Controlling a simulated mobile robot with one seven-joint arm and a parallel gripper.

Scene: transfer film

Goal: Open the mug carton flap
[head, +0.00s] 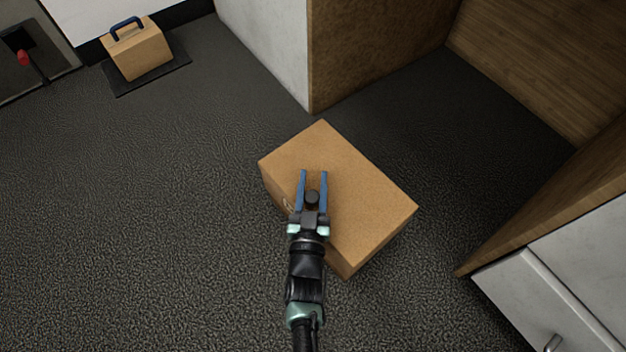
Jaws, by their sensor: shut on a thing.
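The mug carton (365,200) is a brown cardboard box on the dark floor in the middle of the head view. Its top looks flat and closed, and no raised flap shows. Part of a pale mark shows on its left side. My gripper (314,173) reaches over the carton top from below, with its two blue fingers pointing up the picture.
A smaller brown box with a blue handle (138,52) stands on a black mat (150,80) at upper left. A red-tipped lever (24,58) is at the left edge. Cabinet walls (375,45) stand behind and white drawers (545,300) at lower right. The left floor is clear.

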